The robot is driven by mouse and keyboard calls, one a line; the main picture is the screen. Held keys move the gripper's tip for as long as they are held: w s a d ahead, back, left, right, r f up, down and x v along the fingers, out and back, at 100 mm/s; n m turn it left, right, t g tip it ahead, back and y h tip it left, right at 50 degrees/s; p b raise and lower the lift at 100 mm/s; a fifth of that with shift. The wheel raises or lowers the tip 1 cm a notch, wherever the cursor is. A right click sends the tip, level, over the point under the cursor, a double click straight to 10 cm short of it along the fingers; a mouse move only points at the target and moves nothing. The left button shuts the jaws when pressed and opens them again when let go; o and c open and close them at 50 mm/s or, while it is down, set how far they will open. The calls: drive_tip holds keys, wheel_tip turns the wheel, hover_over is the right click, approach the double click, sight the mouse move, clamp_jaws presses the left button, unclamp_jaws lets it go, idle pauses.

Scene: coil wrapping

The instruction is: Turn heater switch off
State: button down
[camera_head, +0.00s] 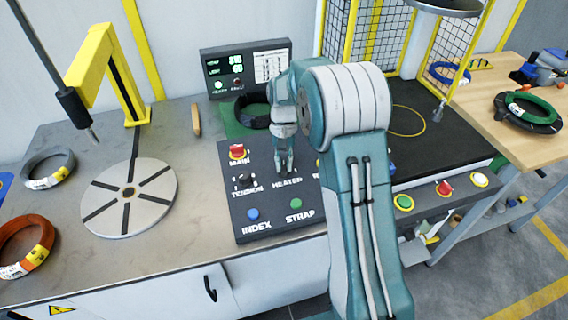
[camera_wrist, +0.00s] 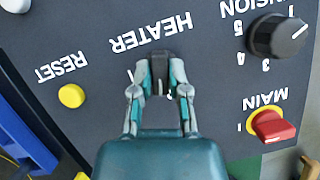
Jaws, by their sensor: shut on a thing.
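The dark control panel (camera_head: 268,215) lies on the bench, with the HEATER label in its middle. My gripper (camera_head: 284,168) points down at the panel just above that label, and my arm covers the panel's right part. In the wrist view my gripper (camera_wrist: 160,78) is shut on the small dark heater switch (camera_wrist: 159,67), below the upside-down HEATER label. The fingers hide most of the switch, so I cannot tell its exact position.
Near the gripper are the red MAIN switch (camera_wrist: 272,125), the black TENSION knob (camera_wrist: 277,36) and the yellow RESET button (camera_wrist: 71,96). Blue INDEX (camera_head: 252,215) and green STRAP (camera_head: 295,204) buttons sit in front. A round turntable (camera_head: 150,212) stands left.

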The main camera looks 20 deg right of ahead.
drive_tip(key=shift+w+n+h, duration=0.15)
drive_tip(key=shift+n+h, duration=0.45)
drive_tip(key=shift+n, duration=0.8)
drive_tip(key=c, duration=0.6)
unclamp_jaws()
drive_tip(key=shift+a, duration=0.1)
drive_tip(key=v, duration=1.2)
drive_tip(key=shift+w+a, duration=0.1)
